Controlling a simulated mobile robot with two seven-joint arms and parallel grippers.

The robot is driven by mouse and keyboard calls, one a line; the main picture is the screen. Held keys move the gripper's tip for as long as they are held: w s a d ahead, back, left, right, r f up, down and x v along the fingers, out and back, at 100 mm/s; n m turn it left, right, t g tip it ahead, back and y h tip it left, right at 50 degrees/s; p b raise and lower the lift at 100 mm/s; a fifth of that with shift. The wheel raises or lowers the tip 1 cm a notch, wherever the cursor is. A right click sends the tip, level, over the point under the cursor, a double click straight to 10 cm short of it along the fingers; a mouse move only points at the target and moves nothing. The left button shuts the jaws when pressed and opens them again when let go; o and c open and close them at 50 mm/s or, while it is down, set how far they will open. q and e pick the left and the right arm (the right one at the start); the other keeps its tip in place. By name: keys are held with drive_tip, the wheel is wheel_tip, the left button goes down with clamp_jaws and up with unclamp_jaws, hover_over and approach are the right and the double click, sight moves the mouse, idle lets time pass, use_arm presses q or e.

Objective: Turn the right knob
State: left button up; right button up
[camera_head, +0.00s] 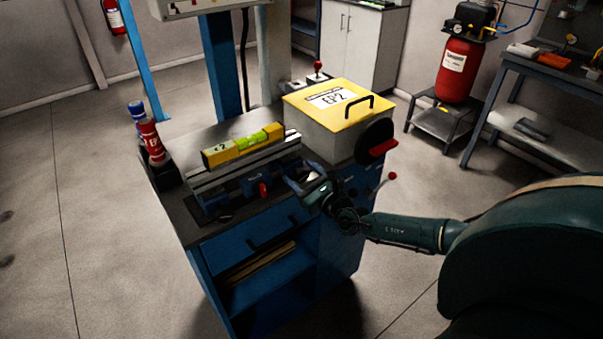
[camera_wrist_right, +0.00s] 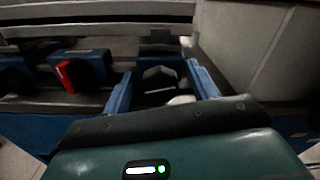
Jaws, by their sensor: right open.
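A grey rail fixture (camera_head: 240,172) lies on the workbench, with blue blocks along its front. A red knob (camera_head: 263,190) sticks out from one block; it also shows left of my gripper in the right wrist view (camera_wrist_right: 65,77). My right gripper (camera_head: 305,183) is open at the right end of the fixture. In the right wrist view, its blue fingers (camera_wrist_right: 162,92) stand on either side of another blue block (camera_wrist_right: 158,64), with a pale grey shape in front. I cannot tell whether the fingers touch it. Any knob there is hard to make out. My left gripper is not in view.
A yellow-lidded box (camera_head: 320,118) stands right behind my right gripper, with a black disc and red handle (camera_head: 381,146) on its side. A yellow level (camera_head: 240,146) rests on the rail. Red and blue bottles (camera_head: 150,138) stand at the left edge.

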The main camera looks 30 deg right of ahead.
drive_tip(key=shift+w, duration=0.15)
drive_tip(key=c, duration=1)
drive_tip(key=shift+f+m+b, duration=0.2)
drive_tip(key=shift+m+b, duration=0.2)
drive_tip(key=shift+b, duration=0.5)
drive_tip(key=shift+f+m+b, duration=0.1)
drive_tip(key=shift+m+b, duration=0.6)
drive_tip(key=shift+b, duration=0.25)
drive_tip(key=m+b, duration=0.2)
drive_tip(key=shift+b, duration=0.35)
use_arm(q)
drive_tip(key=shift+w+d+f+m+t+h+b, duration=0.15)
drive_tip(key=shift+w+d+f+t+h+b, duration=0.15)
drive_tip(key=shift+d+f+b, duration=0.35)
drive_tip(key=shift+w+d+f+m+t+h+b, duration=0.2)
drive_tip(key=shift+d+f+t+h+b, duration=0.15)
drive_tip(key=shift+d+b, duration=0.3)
use_arm(e)
drive_tip(key=shift+d+r+m, duration=0.1)
drive_tip(key=shift+r+m, duration=0.05)
drive_tip(key=shift+m, duration=0.7)
drive_tip(key=shift+r+m, duration=0.1)
drive_tip(key=shift+m, duration=0.75)
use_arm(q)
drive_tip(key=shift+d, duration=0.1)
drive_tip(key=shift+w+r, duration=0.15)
